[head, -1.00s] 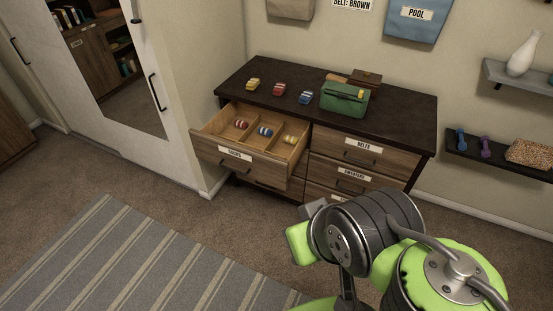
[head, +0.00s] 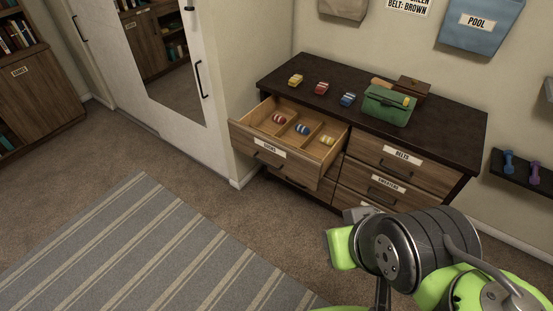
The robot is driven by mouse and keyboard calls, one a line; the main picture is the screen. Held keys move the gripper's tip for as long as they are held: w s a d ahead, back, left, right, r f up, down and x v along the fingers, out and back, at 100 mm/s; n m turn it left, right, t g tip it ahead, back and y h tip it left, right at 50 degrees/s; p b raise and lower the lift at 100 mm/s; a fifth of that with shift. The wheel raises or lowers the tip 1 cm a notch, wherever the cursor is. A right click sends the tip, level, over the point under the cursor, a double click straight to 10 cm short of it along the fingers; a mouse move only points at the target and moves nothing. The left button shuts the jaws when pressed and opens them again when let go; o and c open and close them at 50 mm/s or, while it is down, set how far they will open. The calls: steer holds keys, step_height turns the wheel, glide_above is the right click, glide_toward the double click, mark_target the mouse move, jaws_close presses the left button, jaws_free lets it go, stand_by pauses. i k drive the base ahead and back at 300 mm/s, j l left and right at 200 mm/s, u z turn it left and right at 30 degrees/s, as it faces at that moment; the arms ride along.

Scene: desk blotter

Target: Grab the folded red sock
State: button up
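A small red striped folded sock (head: 321,88) lies on the dark dresser top, between a yellow one (head: 295,80) and a blue one (head: 348,99). Another red-and-white bundle (head: 279,118), rounder in shape, lies in the left compartment of the open drawer (head: 270,155) labelled socks. A blue bundle (head: 302,129) and a yellow bundle (head: 327,140) lie in the other compartments. My arm shows at the lower right, well in front of the dresser. Its fingertips cannot be seen, and nothing of mine touches the socks.
A green bag (head: 388,106) and a brown box (head: 412,87) stand on the dresser top (head: 440,125), right of the socks. The open drawer juts out at the dresser's left front. Carpet and a striped rug (head: 150,245) leave free floor in front. Dumbbells sit on a right wall shelf.

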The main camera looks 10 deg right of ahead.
mark_target(323, 86)
steer(key=i+j, duration=0.2)
steer(key=i, duration=0.3)
steer(key=i+j, duration=0.25)
steer(key=i, duration=0.3)
steer(key=i+j+u, duration=0.1)
steer(key=i, duration=0.4)
steer(key=i+j, duration=0.3)
steer(key=i, duration=0.25)
